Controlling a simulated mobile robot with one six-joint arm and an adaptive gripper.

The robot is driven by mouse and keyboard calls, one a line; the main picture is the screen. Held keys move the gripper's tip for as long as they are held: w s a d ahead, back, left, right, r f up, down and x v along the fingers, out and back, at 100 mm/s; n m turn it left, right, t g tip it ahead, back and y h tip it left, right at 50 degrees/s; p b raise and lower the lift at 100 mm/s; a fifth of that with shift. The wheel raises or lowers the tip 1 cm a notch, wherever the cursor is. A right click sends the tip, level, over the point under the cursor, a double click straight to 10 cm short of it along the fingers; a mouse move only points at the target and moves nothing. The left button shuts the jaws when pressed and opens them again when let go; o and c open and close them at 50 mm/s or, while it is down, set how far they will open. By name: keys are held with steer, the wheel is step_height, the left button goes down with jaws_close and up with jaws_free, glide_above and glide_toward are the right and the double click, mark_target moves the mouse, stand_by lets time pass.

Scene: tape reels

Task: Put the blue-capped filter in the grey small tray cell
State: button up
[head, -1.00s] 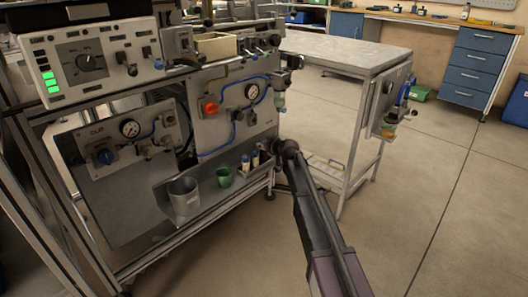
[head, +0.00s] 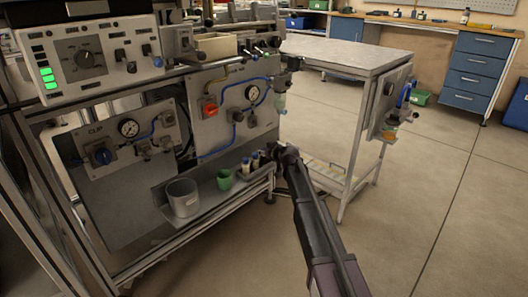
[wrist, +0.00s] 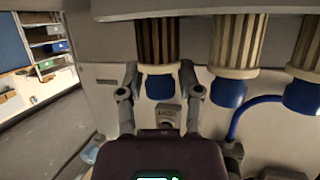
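Several ribbed brown filters with pale collars and blue caps show in the wrist view, where the caps point down in the picture. The left one (wrist: 159,85) is between the two fingers of my gripper (wrist: 159,82), with gaps on both sides of its cap. The middle one (wrist: 228,90) and right one (wrist: 303,94) are clear of the fingers. In the head view, small blue-capped filters (head: 246,166) stand at the right end of a grey ledge, beside my gripper (head: 279,152). My gripper is open. I cannot make out the grey small tray cell.
A grey bucket (head: 183,198) and a green cup (head: 225,180) stand on the ledge left of the filters. The panel with gauges and blue hoses (head: 237,110) is close behind. A metal table (head: 350,52) stands to the right. Floor at right is open.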

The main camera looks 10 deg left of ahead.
steer(key=shift+r, duration=0.1)
steer(key=shift+s+d+r, duration=0.1)
steer(key=shift+s+r, duration=0.05)
steer(key=p+v, duration=0.4)
steer(key=v, duration=0.7)
steer(key=shift+s+d+p, duration=0.15)
steer(key=shift+s+p, duration=0.1)
steer(key=shift+p, duration=0.15)
stand_by(0.4)
steer(key=s+d+f+m+g+h, duration=0.2)
steer(key=s+d, duration=0.5)
steer(key=s, duration=0.4)
steer(key=s+d+f+m+g+h, duration=0.3)
steer(key=s+d+f+g, duration=0.2)
steer(key=s, duration=0.6)
steer(key=s+d+f+m+g+h, duration=0.2)
steer(key=s+d+f+g+h, duration=0.1)
steer(key=s+d, duration=0.5)
steer(key=s+f, duration=0.1)
steer(key=s, duration=0.2)
steer(key=shift+d+f+g, duration=0.3)
steer(key=shift+d+g, duration=0.1)
steer(key=shift+r, duration=0.1)
